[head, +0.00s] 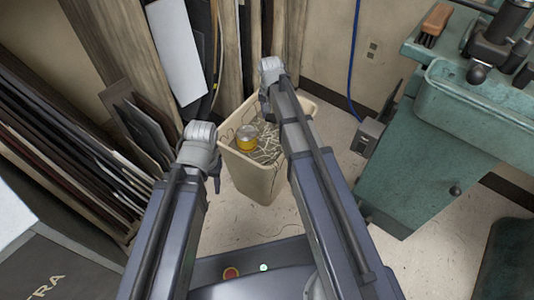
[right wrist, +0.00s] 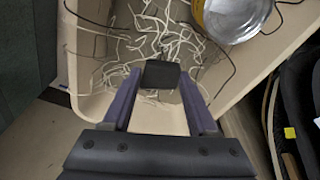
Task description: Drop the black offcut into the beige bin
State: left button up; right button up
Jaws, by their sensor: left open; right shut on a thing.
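The beige bin (head: 262,183) stands on the floor in the middle of the head view, and its wall (right wrist: 255,75) also shows in the right wrist view. My right gripper (right wrist: 160,78) is shut on the black offcut (right wrist: 161,74), a small dark block held between the fingertips. The offcut is over the bin's open mouth, with the bin's contents behind it. In the head view my right arm reaches across the bin and the offcut cannot be seen. My left gripper (head: 214,183) is open and empty, to the left of the bin.
Pale stringy scraps (head: 268,143) and a yellow can (head: 246,138) lie in the bin. Dark sheets (head: 60,150) lean at the left. A green machine (head: 430,170) stands at the right. A blue cable (head: 352,70) hangs on the wall behind.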

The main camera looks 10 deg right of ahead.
jog(key=o, duration=1.5)
jog(key=shift+c, duration=0.2)
jog(key=shift+r, duration=0.15)
jog(key=r+p, duration=0.5)
jog(key=s+r+p, duration=0.1)
jog(key=r+p, duration=0.1)
jog(key=shift+a+r+p, duration=0.25)
jog(key=shift+r+p, duration=0.1)
jog(key=shift+p, duration=0.05)
jog(key=shift+f, duration=0.1)
